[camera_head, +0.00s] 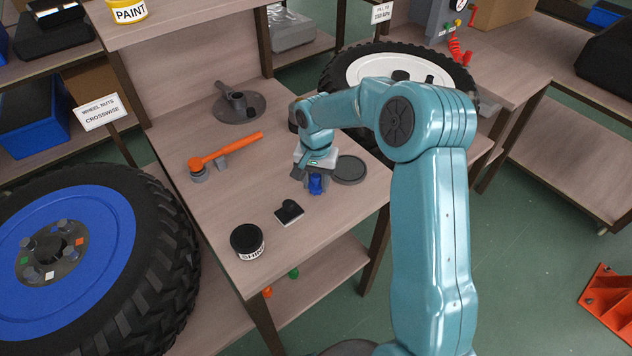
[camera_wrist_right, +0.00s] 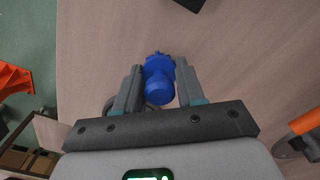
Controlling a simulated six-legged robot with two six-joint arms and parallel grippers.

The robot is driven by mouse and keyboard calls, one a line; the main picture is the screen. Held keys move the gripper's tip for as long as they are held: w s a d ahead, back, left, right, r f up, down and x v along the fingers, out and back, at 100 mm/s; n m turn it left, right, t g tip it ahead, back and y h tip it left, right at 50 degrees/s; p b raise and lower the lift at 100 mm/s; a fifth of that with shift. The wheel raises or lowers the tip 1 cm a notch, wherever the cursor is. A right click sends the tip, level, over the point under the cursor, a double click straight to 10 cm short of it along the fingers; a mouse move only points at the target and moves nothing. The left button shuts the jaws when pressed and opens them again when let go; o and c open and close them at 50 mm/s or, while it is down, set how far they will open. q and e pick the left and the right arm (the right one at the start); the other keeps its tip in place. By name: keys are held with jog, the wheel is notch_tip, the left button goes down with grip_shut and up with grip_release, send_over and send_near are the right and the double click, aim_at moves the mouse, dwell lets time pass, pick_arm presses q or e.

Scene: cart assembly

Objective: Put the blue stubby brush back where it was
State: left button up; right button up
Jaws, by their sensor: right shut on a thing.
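The blue stubby brush (camera_head: 316,184) is between the fingers of my right gripper (camera_head: 310,184), over the wooden bench top. In the right wrist view the brush (camera_wrist_right: 159,80) sits between the two grey fingers of the same gripper (camera_wrist_right: 158,88), which is shut on it. Whether the brush touches the bench I cannot tell. A round dark grey disc (camera_head: 349,170) lies on the bench just right of the gripper. My left gripper is not in view.
On the bench are a black SHINE tin (camera_head: 247,241), a black block-like pad (camera_head: 289,212), an orange-handled tool (camera_head: 226,150) and a dark round base with a post (camera_head: 239,105). A blue-rimmed wheel (camera_head: 92,255) stands left. Bare bench lies between tin and orange tool.

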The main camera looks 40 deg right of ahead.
jog(key=shift+f, duration=0.4)
jog(key=shift+r, duration=0.1)
jog(key=shift+f, duration=0.2)
jog(key=o, duration=0.9)
jog(key=shift+o, duration=0.2)
